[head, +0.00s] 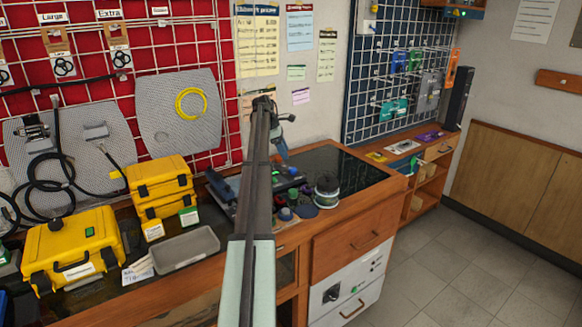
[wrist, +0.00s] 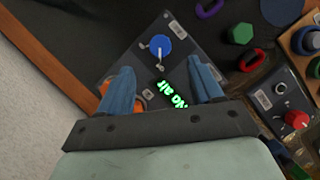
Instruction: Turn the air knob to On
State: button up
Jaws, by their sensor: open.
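In the wrist view, a dark panel carries a round blue knob (wrist: 159,46) with a pale metal piece at its left. I cannot read any On or Off mark beside it. A small display (wrist: 175,96) on the same panel reads "No air" in green letters. An orange part is mostly hidden behind the left finger. My gripper (wrist: 162,84) is open and empty, its two blue fingers spread on either side of the display, short of the blue knob. In the head view, my gripper (head: 281,148) is over the bench, and my arm hides much of the panel.
A second panel with a red knob (wrist: 297,119) lies to the right in the wrist view, near a green knob (wrist: 242,33) and purple and red rings. In the head view, a spool (head: 327,190), yellow cases (head: 75,250) and a grey tray (head: 185,248) stand on the bench.

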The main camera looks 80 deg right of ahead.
aim_at(293, 169)
jog(key=x, duration=0.8)
jog(key=shift+f, duration=0.1)
jog(key=shift+c, duration=0.4)
jog(key=c, duration=1)
jog(key=shift+d+m, duration=0.1)
jog(key=shift+m, duration=0.3)
jog(key=m+y, duration=0.2)
jog(key=m, duration=0.2)
jog(key=shift+d+m, duration=0.2)
jog(key=shift+m, duration=0.1)
jog(key=shift+s+m+t+y, duration=0.1)
jog(key=shift+m+t+y, duration=0.25)
jog(key=shift+m, duration=0.9)
jog(key=shift+m+t+y, duration=0.15)
jog(key=shift+m+y, duration=0.4)
jog(key=shift+m, duration=0.7)
